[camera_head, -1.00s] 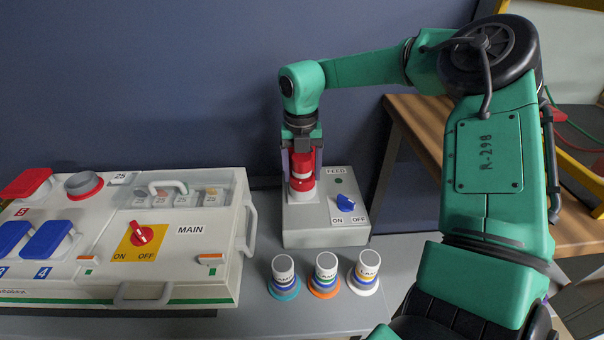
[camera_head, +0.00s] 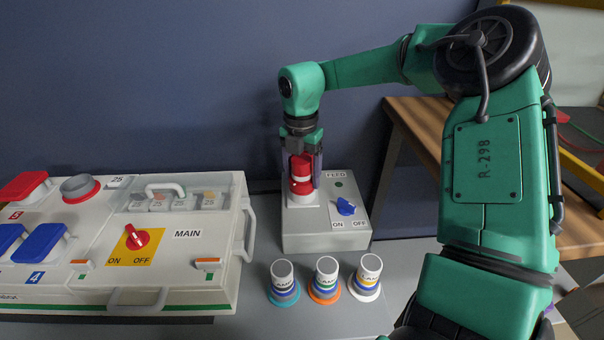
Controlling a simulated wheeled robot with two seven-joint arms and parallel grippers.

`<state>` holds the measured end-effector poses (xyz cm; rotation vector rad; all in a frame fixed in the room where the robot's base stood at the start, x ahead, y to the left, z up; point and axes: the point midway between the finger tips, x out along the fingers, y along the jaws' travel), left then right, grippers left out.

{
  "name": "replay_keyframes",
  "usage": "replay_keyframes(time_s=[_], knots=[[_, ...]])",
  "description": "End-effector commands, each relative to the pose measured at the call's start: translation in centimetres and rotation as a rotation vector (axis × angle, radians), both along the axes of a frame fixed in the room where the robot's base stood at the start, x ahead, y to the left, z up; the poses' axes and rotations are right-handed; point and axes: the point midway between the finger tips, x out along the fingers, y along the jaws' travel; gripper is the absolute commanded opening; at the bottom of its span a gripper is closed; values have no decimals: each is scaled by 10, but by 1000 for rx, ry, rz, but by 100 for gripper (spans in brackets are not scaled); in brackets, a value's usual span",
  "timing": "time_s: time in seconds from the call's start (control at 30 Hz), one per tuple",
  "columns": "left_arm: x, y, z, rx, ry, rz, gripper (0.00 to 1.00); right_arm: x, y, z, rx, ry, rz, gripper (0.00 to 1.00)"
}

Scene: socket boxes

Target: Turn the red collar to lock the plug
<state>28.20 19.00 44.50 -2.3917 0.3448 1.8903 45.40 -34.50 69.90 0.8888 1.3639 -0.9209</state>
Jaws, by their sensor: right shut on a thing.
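The red collar (camera_head: 300,187) sits around the base of the red and white plug (camera_head: 299,167), which stands upright on the left part of the grey FEED box (camera_head: 325,240). My right gripper (camera_head: 302,168) points down over the plug from above, its fingers on either side, shut on the plug or its collar; the fingers partly hide the plug. The FEED box carries a blue switch (camera_head: 345,207) with ON and OFF labels. My left gripper is not in view.
A large white MAIN box (camera_head: 187,265) with a red switch (camera_head: 137,237), handles and blue and red covers stands on the left. Three labelled LAMP plugs (camera_head: 326,278) stand in front of the FEED box. A wooden table (camera_head: 425,130) is behind my right arm.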

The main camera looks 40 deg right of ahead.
Motion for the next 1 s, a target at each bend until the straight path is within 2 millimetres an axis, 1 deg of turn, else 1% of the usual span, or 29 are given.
replay_keyframes(time_s=[0.27, 0.3, 0.33, 0.57, 0.67, 0.77, 0.83, 0.97, 1.0], knots=[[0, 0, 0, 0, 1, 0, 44, -1, 0, -1, 0, 3, -3, 19], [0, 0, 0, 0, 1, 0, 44, -1, 0, -1, 0, 3, -3, 90], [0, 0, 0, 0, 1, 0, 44, -1, 0, -1, 0, 3, -3, 100], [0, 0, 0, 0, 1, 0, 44, 0, 0, 0, 1, 1, -2, 100], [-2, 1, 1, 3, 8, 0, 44, 0, 0, 6, 0, 0, -1, 100], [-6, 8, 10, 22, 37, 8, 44, 1, 0, 22, -2, -3, -1, 100], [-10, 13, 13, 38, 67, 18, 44, 1, 0, 38, -1, -4, -1, 100], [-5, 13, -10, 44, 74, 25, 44, 1, 1, 76, -2, -2, -3, 100], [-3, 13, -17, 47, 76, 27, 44, 1, 1, 88, -2, -4, -3, 100]])
